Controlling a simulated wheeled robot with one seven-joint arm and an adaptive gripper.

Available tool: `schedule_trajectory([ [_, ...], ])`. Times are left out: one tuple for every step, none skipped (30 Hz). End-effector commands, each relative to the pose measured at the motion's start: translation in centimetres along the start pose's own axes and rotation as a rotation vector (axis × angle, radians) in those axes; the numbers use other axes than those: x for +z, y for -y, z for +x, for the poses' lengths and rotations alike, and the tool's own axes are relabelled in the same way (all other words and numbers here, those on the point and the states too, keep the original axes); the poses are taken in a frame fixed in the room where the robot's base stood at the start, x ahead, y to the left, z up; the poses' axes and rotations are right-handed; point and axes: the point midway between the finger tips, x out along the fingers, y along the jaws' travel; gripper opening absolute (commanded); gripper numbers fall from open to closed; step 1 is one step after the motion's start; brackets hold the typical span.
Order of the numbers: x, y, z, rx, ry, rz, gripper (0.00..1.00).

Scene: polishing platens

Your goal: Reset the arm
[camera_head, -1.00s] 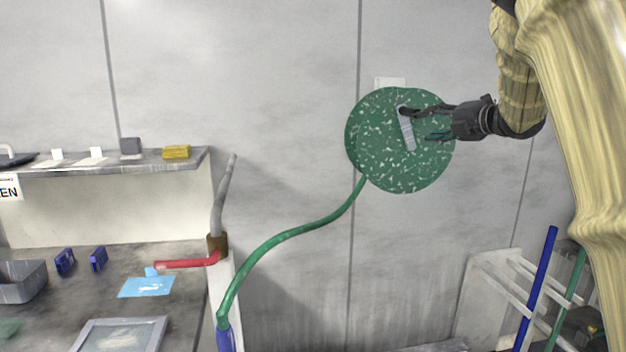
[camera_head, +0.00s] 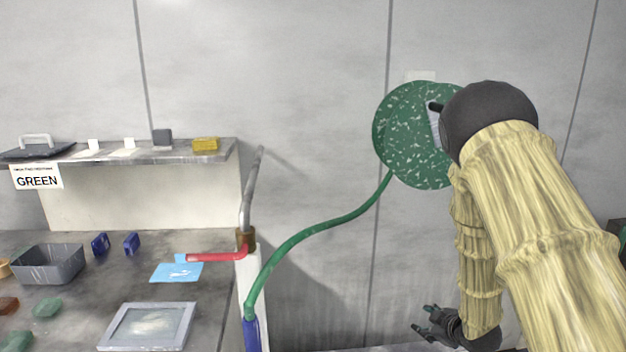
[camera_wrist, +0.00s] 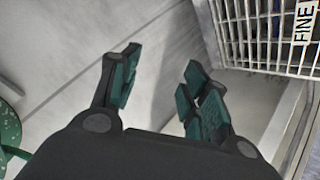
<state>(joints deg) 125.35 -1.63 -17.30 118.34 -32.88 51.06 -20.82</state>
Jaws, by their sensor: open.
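My gripper (camera_head: 428,327) hangs low at the end of my folded arm, near the bottom of the head view, right of centre. In the wrist view its two green-padded fingers (camera_wrist: 155,88) are apart with nothing between them. A speckled green disc (camera_head: 410,135) is up against the grey wall, above and apart from my gripper. My arm hides the disc's right part and most of its pale handle (camera_head: 435,122). A piece of the disc's edge also shows at the left of the wrist view (camera_wrist: 8,130).
A green hose (camera_head: 320,228) runs from the disc to a post at the bench's right end. The bench (camera_head: 80,292) holds a grey bin (camera_head: 48,264), a framed plate (camera_head: 148,326) and a blue cloth (camera_head: 176,272). A white rack labelled FINE (camera_wrist: 262,35) stands close right of my gripper.

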Motion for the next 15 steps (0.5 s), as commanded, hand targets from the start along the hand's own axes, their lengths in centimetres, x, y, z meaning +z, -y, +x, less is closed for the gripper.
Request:
schedule_trajectory([
  [1.6,2.7,-0.1,-0.026,0.039,0.058,0.46],
  [2.6,4.3,-0.2,-0.039,0.062,0.093,0.46],
  [3.7,6.2,-0.4,-0.053,0.092,0.138,0.46],
  [4.6,7.8,-0.6,-0.065,0.116,0.173,0.46],
  [5.4,9.2,-0.9,-0.076,0.140,0.207,0.46],
  [6.5,11.2,-1.3,-0.090,0.174,0.251,0.46],
  [7.3,12.7,-1.7,-0.101,0.199,0.285,0.46],
  [8.1,14.2,-2.1,-0.111,0.225,0.316,0.46],
  [9.1,16.2,-2.7,-0.123,0.260,0.361,0.46],
  [9.9,17.7,-3.2,-0.134,0.287,0.392,0.46],
  [10.6,19.1,-3.8,-0.143,0.316,0.423,0.46],
  [11.6,21.1,-4.7,-0.154,0.354,0.465,0.46],
  [12.2,22.5,-5.3,-0.163,0.382,0.494,0.46],
  [12.9,24.0,-6.1,-0.171,0.412,0.525,0.46],
  [13.7,25.8,-7.1,-0.181,0.452,0.563,0.46],
])
